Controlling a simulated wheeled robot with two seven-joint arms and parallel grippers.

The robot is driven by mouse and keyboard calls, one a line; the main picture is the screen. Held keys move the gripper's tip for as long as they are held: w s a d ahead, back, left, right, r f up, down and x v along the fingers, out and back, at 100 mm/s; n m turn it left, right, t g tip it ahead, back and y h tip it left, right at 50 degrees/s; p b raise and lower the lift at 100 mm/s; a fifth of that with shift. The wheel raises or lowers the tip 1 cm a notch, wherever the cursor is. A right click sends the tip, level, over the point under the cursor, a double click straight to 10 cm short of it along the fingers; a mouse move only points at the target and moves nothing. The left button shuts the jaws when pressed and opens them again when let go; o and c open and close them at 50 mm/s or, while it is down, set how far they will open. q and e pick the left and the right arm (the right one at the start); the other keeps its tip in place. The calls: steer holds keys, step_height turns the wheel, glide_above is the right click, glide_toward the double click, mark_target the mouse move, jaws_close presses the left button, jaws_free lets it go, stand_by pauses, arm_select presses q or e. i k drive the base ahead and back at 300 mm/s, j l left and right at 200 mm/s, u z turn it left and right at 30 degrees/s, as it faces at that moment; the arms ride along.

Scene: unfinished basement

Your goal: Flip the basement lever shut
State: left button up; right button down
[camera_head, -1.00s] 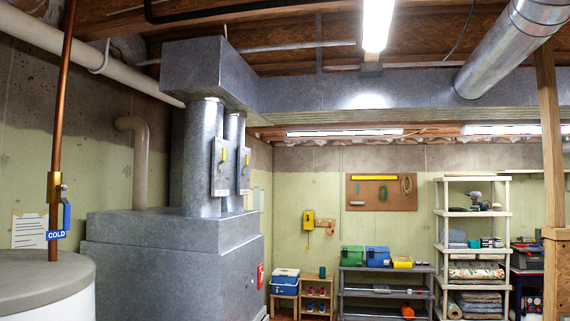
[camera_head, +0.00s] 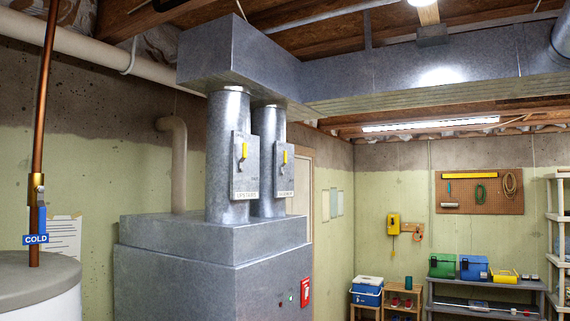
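Two round metal ducts rise from the grey furnace (camera_head: 210,262). The left duct carries a plate labelled "UPSTAIRS" (camera_head: 245,166) with a yellow lever (camera_head: 244,151) pointing up. The right duct carries a second plate (camera_head: 284,170), its label partly legible and seeming to read "BASEMENT", with a yellow lever (camera_head: 285,157) that also looks upright. Neither of my grippers shows in this view.
A white tank (camera_head: 40,285) with a copper pipe and a blue "COLD" valve handle (camera_head: 42,220) stands at the left. Shelves with bins (camera_head: 485,285), a small wooden stand (camera_head: 385,300) and a pegboard (camera_head: 480,192) are along the back wall.

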mark_target(283, 172)
steer(key=i+l, duration=0.45)
steer(key=i+l+u, duration=0.15)
steer(key=i+l, duration=0.7)
steer(key=i+l+u, duration=0.15)
steer(key=i+l, duration=0.25)
steer(key=l, duration=0.2)
steer(key=i+l, duration=0.4)
steer(key=l, duration=0.15)
steer(key=j+u, duration=0.05)
